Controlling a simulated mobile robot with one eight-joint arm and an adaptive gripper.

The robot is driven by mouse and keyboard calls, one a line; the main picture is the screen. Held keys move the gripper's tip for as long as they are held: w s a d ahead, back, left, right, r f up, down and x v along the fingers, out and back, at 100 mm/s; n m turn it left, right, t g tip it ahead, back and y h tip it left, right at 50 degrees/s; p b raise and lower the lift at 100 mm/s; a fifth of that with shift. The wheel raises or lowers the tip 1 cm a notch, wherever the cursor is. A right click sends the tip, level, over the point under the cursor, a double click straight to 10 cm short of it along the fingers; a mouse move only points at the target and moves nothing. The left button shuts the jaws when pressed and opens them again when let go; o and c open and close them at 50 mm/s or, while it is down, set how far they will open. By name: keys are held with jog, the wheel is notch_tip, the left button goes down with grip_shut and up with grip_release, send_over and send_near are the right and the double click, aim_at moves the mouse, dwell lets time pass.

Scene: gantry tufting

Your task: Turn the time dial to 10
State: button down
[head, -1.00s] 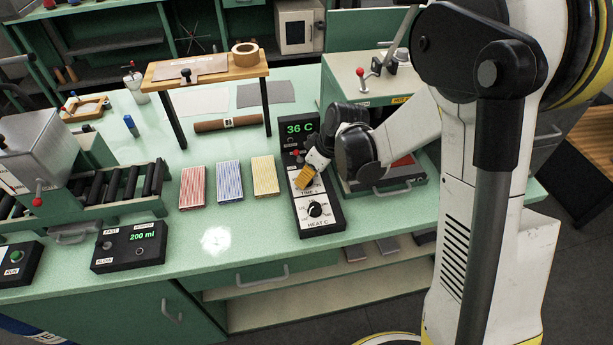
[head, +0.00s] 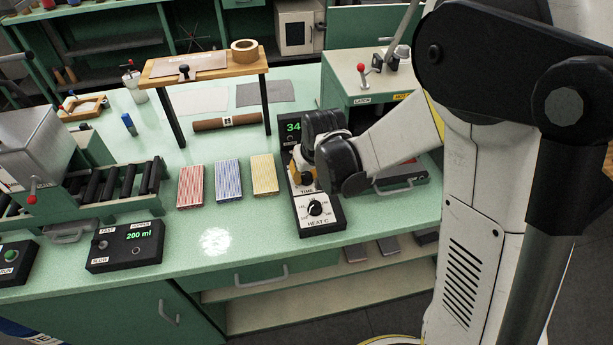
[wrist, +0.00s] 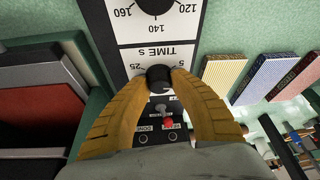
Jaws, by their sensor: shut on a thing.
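The time dial (wrist: 158,76) is a black knob below the upside-down TIME S label in the wrist view. It sits on a black control box (head: 331,226) with white dial plates. The marks 25 and 5 show beside it, but its pointer setting cannot be read. My gripper (wrist: 153,80) has its two yellow fingers on either side of the dial, shut on it. In the head view my gripper (head: 304,178) is over the box's middle, and my wrist hides the time dial and part of the display.
The heat dial (head: 316,208) is close to my gripper, at the box's near end. A toggle switch (wrist: 160,108) and a red light (wrist: 168,122) lie between my fingers.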

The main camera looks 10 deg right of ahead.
jog(key=shift+f+m+h+b, duration=0.15)
jog(key=shift+m+h, duration=0.3)
jog(key=shift+m, duration=0.65)
jog(key=shift+r+m+h+b, duration=0.15)
jog(key=shift+m+h, duration=0.3)
jog(key=shift+m, duration=0.65)
jog(key=c, duration=1.1)
grip_release()
jog(key=shift+f, duration=0.1)
jog(key=shift+o, duration=0.2)
jog(key=v, duration=1.2)
jog(key=shift+w, duration=0.1)
